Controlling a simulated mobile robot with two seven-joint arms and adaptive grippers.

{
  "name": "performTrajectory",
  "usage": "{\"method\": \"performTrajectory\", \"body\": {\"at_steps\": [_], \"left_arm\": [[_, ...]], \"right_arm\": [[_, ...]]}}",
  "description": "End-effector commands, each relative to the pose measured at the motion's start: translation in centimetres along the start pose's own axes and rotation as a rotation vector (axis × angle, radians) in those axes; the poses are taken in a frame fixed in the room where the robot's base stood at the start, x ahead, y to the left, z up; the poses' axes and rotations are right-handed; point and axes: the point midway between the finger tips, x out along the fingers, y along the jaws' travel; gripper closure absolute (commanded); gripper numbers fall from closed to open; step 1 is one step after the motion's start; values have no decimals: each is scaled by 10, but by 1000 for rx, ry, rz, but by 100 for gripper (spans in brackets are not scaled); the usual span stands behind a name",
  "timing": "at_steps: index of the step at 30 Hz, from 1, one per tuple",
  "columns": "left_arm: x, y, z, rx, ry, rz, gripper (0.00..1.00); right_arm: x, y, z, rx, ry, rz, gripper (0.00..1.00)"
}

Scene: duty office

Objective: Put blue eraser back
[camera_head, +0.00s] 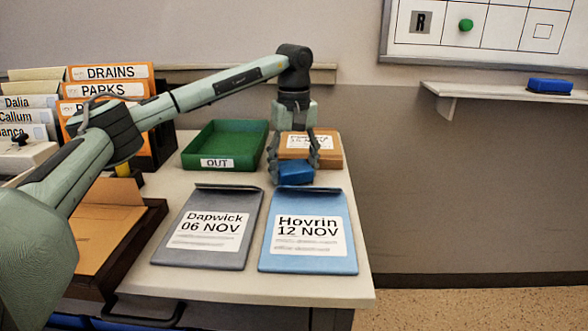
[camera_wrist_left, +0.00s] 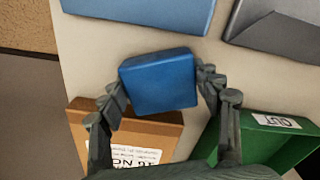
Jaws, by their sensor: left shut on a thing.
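My left gripper (camera_head: 295,166) is shut on a blue eraser (camera_head: 296,175), a plain blue block. The eraser shows in the left wrist view (camera_wrist_left: 158,82) between the two fingers, with one finger on each side. A second blue block (camera_head: 550,85), like an eraser, lies on the wall shelf (camera_head: 490,93) below the whiteboard. My right gripper is not in view.
A green OUT tray (camera_head: 190,148) stands left of the gripper. Orange folders (camera_head: 110,72) and a dark tray with brown paper (camera_head: 95,240) are at left. The wall shelf has free room left of its block.

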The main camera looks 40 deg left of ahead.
Motion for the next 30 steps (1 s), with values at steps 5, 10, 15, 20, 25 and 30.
{"method": "performTrajectory", "body": {"at_steps": [5,10,15,20,25,30], "left_arm": [[-1,0,0,0,1,2,68],[3,0,0,1,1,2,35],[2,0,0,1,1,2,16],[2,0,0,1,1,2,16],[0,0,0,1,1,3,16],[-21,2,0,1,3,6,16]], "right_arm": [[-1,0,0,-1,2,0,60],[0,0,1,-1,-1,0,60],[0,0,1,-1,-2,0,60],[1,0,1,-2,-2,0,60],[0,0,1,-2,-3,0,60],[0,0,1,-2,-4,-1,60]]}}
